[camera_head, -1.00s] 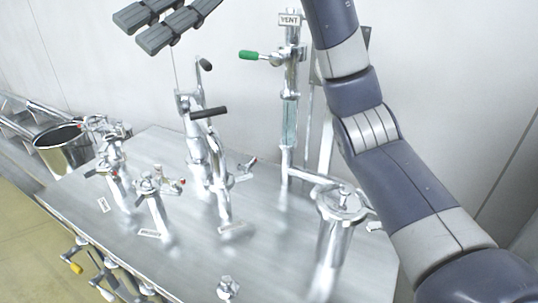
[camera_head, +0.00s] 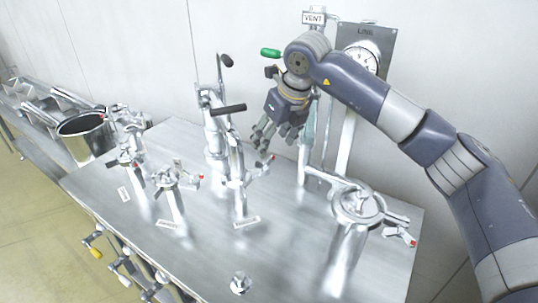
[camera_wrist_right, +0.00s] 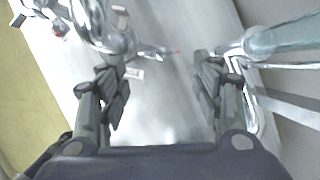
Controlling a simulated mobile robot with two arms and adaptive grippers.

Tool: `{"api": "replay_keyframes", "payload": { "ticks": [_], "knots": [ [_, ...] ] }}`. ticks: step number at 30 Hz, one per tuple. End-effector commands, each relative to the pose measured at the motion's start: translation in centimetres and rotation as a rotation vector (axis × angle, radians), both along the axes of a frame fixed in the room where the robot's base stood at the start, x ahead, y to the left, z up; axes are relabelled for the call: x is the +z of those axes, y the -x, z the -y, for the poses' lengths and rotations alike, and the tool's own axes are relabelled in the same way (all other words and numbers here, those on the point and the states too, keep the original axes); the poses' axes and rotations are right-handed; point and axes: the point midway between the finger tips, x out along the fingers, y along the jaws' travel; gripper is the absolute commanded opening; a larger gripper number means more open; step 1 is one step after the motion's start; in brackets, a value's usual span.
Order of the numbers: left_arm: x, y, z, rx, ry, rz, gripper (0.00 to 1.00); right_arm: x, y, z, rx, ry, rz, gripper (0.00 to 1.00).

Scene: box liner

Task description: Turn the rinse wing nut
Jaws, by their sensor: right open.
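Three metal pipe fittings with clamps and small red-tipped parts stand on the steel table: a left one (camera_head: 133,166), a middle one (camera_head: 174,183) and a right one (camera_head: 240,178). Each has a small label plate in front, too small to read, so I cannot tell which carries the rinse wing nut. My right gripper (camera_head: 274,138) points down above and behind the right fitting, near the vent pipe. In the right wrist view, my right gripper (camera_wrist_right: 163,85) is open and empty, with a fitting (camera_wrist_right: 105,35) beyond its left finger. My left gripper is out of view.
A tall pipe (camera_head: 214,120) with a black handle stands left of my right gripper. A lidded canister (camera_head: 355,215) stands at the right. The vent pipe has a green handle (camera_head: 270,53).

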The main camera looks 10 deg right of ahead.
Motion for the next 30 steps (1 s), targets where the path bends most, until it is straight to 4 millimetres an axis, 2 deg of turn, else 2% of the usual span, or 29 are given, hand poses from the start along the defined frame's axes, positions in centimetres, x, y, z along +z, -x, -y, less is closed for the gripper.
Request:
{"api": "replay_keyframes", "payload": {
  "ticks": [6, 12, 17, 24, 25, 29, 30],
  "knots": [
    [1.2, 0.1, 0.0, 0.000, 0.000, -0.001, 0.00, -3.9, -1.5, -0.7, 0.000, -0.001, -0.006, 0.60],
    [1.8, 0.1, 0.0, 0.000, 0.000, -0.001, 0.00, -6.4, -2.4, -1.2, 0.000, -0.002, -0.004, 0.60],
    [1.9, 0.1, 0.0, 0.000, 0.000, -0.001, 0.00, -7.2, -2.7, -1.3, 0.001, -0.002, -0.002, 0.60],
    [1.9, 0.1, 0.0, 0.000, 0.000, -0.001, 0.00, -7.4, -2.8, -1.3, 0.001, -0.003, -0.001, 0.60],
    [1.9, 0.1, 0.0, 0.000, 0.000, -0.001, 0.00, -7.4, -2.8, -1.3, 0.001, -0.003, -0.001, 0.58],
    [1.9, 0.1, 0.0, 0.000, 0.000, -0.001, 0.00, -7.3, -2.8, -1.3, 0.001, -0.003, -0.001, 0.28],
    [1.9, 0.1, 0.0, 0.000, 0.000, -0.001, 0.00, -7.3, -2.8, -1.3, 0.001, -0.003, -0.001, 0.28]
  ]
}}
